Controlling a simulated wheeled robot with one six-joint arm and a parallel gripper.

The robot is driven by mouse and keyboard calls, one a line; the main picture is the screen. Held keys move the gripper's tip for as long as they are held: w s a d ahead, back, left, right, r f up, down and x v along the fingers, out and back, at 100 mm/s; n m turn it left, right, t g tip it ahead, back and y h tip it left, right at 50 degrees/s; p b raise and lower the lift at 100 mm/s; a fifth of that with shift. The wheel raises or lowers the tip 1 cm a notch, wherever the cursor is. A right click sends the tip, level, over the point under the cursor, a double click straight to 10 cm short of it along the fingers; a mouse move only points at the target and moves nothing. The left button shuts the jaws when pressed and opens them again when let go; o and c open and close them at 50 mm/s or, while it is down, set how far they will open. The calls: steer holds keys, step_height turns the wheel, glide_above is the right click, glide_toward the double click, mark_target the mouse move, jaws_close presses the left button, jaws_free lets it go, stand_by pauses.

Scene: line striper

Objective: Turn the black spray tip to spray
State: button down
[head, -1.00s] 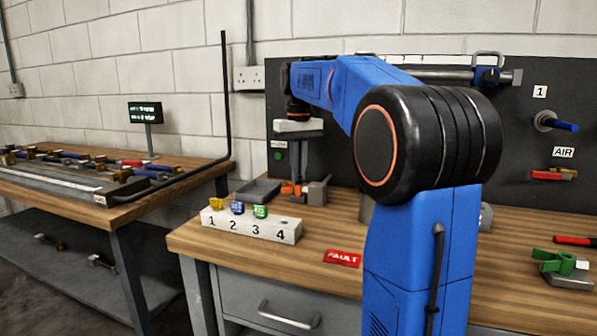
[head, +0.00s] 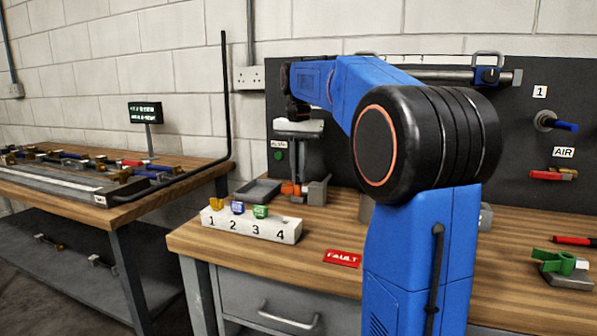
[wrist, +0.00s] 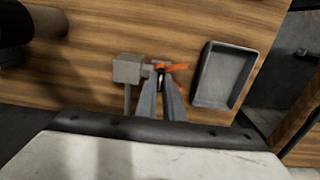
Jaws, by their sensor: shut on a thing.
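My gripper (wrist: 161,88) is shut at the orange piece (wrist: 172,67) by the grey block holder (wrist: 127,68) on the bench. A small dark part, which looks like the black spray tip (wrist: 160,72), is between the fingertips. Most of it is hidden, so its direction cannot be told. In the head view my gripper (head: 295,181) points down at the orange piece (head: 291,189), left of the grey holder (head: 317,192).
A white rack (head: 252,225) numbered 1 to 4 holds yellow, blue and green tips; position 4 shows none. A dark tray (head: 259,191) lies behind it. A red FAULT tag (head: 342,258) lies in front. A dark panel (head: 400,120) stands behind the bench.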

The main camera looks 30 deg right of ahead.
steer(key=shift+m, duration=0.3)
steer(key=m, duration=0.4)
steer(key=shift+f, duration=0.1)
steer(key=m, duration=0.4)
steer(key=shift+m, duration=0.3)
steer(key=shift+m, duration=0.3)
steer(key=m, duration=0.3)
steer(key=shift+m, duration=0.4)
steer(key=m, duration=0.4)
